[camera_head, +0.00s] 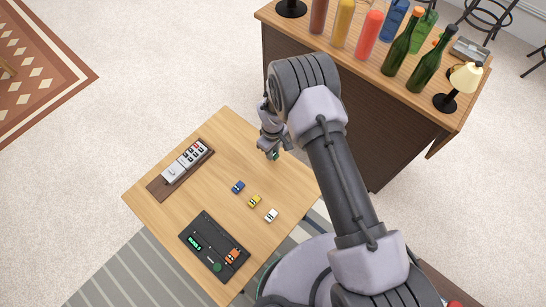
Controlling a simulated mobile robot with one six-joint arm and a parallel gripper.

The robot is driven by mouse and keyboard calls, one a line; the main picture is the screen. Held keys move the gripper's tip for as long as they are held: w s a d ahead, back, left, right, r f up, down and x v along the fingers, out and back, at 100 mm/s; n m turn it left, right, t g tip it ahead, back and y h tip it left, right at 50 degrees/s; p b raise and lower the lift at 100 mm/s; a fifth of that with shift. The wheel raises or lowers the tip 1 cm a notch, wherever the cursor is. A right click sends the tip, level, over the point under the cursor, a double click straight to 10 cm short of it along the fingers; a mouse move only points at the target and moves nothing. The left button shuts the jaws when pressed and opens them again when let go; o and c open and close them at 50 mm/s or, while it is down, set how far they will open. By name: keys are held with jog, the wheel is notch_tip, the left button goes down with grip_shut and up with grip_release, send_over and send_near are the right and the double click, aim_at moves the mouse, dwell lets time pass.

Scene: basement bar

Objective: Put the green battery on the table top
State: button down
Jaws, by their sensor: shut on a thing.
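My gripper (272,152) is above the back part of the wooden table (225,130), near its right-hand edge. It is shut on a small green thing, which I take to be the green battery (275,156); only a little of it shows between the fingers. The table top is light wood. Small blue (238,187), yellow (254,201) and white (271,215) pieces lie in a slanting row on it, apart from my gripper. I cannot tell the exact height of the held thing above the wood.
A black tray (211,228) with green and orange items lies at the table's front. A brown board (158,187) with grey and white pieces lies at the left. Bare wood shows between them. The bar counter (310,45) with bottles and a lamp (464,78) stands behind.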

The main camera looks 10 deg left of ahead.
jog(key=shift+w+d+f+b, duration=0.1)
jog(key=shift+f+b, duration=1.05)
jog(key=shift+f, duration=0.8)
jog(key=c, duration=1.2)
grip_release()
jog(key=shift+r, duration=0.15)
